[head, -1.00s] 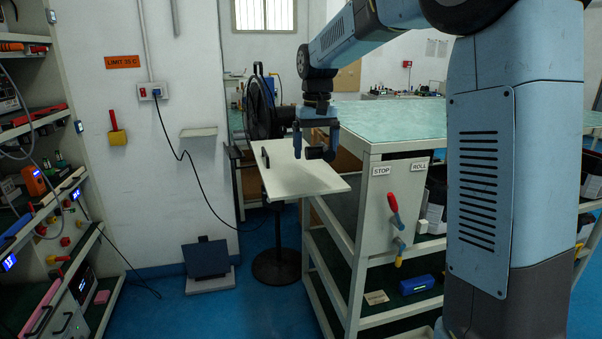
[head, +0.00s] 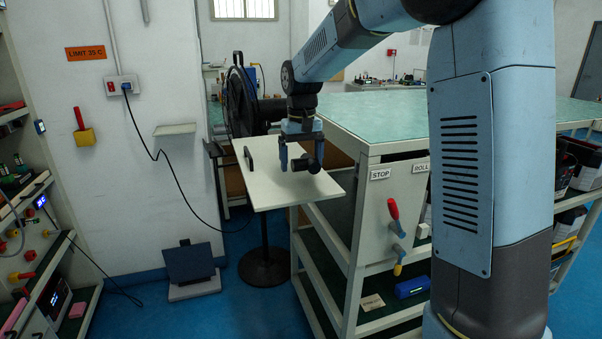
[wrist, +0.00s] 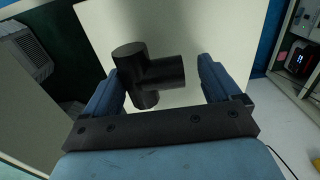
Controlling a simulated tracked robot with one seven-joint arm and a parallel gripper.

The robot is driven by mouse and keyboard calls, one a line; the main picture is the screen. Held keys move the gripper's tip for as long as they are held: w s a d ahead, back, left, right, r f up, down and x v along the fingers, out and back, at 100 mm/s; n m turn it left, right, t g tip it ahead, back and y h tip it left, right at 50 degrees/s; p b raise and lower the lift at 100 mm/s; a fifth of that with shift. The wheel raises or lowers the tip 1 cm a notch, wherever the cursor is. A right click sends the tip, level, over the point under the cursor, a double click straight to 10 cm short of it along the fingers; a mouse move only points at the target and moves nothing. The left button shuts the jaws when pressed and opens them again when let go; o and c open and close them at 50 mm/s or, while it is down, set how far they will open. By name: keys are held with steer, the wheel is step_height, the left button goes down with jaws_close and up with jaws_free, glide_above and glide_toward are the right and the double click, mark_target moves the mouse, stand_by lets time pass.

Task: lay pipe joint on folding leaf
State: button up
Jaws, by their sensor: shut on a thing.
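The pipe joint (head: 308,163) is a black tee-shaped fitting. The wrist view shows it (wrist: 148,72) between my gripper's two blue fingers (wrist: 160,85). My gripper (head: 301,158) is shut on it and points down over the folding leaf. The folding leaf (head: 275,193) is a pale flat board at the left end of the green-topped bench; it also fills the background in the wrist view (wrist: 215,30). In the head view the joint overlaps the leaf's right half. I cannot tell whether the joint touches the leaf.
A dark handle-like bar (head: 248,160) stands at the leaf's left edge. A black fan (head: 241,100) stands behind the leaf. The green-topped bench (head: 380,118) is to the right, with red and yellow handles (head: 394,209) on its end. Shelving (head: 40,190) is at the far left.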

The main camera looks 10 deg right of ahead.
steer(key=shift+f, duration=1.9)
steer(key=o, duration=0.8)
